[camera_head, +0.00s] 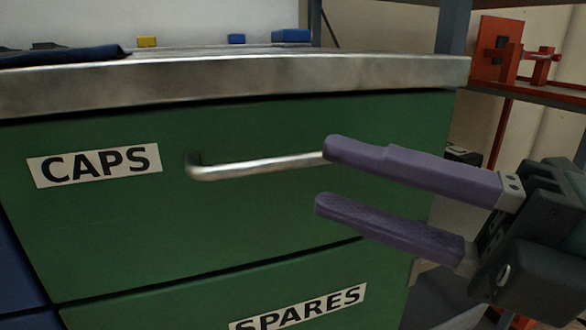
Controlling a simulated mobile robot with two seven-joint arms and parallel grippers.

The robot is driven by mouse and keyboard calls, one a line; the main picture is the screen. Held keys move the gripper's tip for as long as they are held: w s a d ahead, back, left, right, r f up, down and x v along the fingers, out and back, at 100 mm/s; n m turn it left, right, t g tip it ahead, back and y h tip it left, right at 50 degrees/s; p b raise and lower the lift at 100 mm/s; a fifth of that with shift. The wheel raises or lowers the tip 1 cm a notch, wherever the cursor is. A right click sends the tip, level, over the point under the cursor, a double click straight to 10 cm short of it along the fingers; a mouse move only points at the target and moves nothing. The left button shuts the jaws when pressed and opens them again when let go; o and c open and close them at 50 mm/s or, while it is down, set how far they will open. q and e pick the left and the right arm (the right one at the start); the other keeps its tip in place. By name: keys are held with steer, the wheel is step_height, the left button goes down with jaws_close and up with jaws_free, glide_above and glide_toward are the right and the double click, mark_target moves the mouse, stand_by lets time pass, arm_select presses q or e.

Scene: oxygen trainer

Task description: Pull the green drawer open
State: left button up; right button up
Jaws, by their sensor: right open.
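The green drawer (120,220) carries a white label reading CAPS and sits under the metal worktop. It looks shut, with its front in line with the drawer below. Its handle (255,168) is a silver bar, level across the front; its right end is hidden behind my upper finger. My right gripper (322,177) comes in from the right with two purple fingers, one above the other. It is open, with nothing seen between the fingers. The upper finger overlaps the handle's right end in the picture; I cannot tell whether they touch. My left gripper is not in view.
A second green drawer (200,303) labelled SPARES is below. The metal worktop (240,78) overhangs the drawers, with dark cloth (60,56) and small blue and yellow items at its back. A red fixture (500,50) stands at the upper right. Blue fronts are at lower left.

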mark_target(291, 166)
steer(key=x, duration=0.4)
steer(key=shift+w+a, duration=0.1)
steer(key=shift+a, duration=0.05)
jaws_close()
stand_by(1.3)
